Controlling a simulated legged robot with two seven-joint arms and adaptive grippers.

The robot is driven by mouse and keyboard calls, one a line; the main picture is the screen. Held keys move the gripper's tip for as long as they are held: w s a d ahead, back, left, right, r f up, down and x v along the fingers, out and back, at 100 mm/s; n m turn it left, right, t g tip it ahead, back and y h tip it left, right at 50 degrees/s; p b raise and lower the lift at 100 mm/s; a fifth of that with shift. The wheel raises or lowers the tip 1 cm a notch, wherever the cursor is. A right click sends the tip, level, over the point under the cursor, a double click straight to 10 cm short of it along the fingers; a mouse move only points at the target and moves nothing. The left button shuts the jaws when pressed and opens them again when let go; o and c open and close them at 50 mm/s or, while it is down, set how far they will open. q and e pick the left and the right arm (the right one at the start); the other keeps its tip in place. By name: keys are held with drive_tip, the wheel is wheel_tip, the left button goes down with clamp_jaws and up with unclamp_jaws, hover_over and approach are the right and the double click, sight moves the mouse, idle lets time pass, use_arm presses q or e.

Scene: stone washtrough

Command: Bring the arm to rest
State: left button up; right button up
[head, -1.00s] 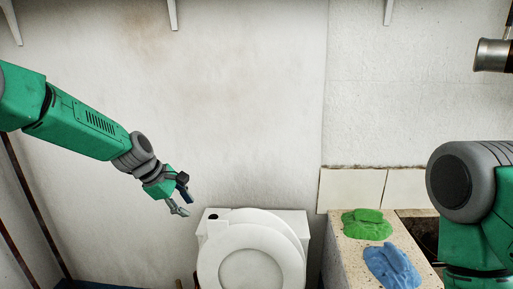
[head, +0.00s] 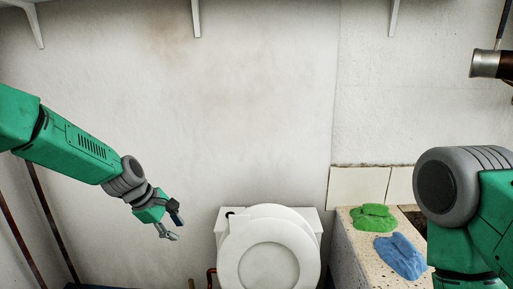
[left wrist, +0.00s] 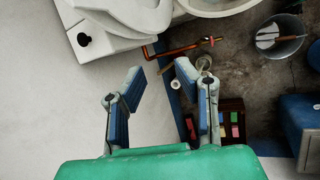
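My left gripper (head: 174,226) hangs in the air to the left of the toilet in the head view, at the end of my green left arm. In the left wrist view its two blue-padded fingers (left wrist: 160,94) stand apart with nothing between them. My right arm's green and grey links show at the right edge of the head view, but the right gripper is out of view.
A white toilet (head: 268,262) stands at bottom centre. A green cloth (head: 372,217) and a blue cloth (head: 400,256) lie on the stone trough's ledge (head: 352,250). In the left wrist view, a bucket (left wrist: 279,38) and a small crate (left wrist: 232,120) stand on the floor.

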use_arm(q)
drive_tip(key=s+a+f+m+g+y+b, duration=0.25)
drive_tip(key=s+f+m, duration=0.45)
drive_tip(key=s+f, duration=1.3)
drive_tip(key=s+a+f+m+b, duration=0.1)
drive_tip(key=s+f+m, duration=0.1)
drive_tip(key=s, duration=0.6)
drive_tip(key=s+a+f+m+y+b, duration=0.1)
drive_tip(key=s+m, duration=0.3)
drive_tip(key=s, duration=0.4)
drive_tip(key=s+a+f+m+y+b, duration=0.1)
drive_tip(key=s+a+f+m, duration=0.1)
drive_tip(key=s, duration=0.6)
drive_tip(key=shift+a+f+m, duration=0.2)
drive_tip(key=shift+f+m, duration=0.6)
drive_tip(key=shift+f, duration=0.1)
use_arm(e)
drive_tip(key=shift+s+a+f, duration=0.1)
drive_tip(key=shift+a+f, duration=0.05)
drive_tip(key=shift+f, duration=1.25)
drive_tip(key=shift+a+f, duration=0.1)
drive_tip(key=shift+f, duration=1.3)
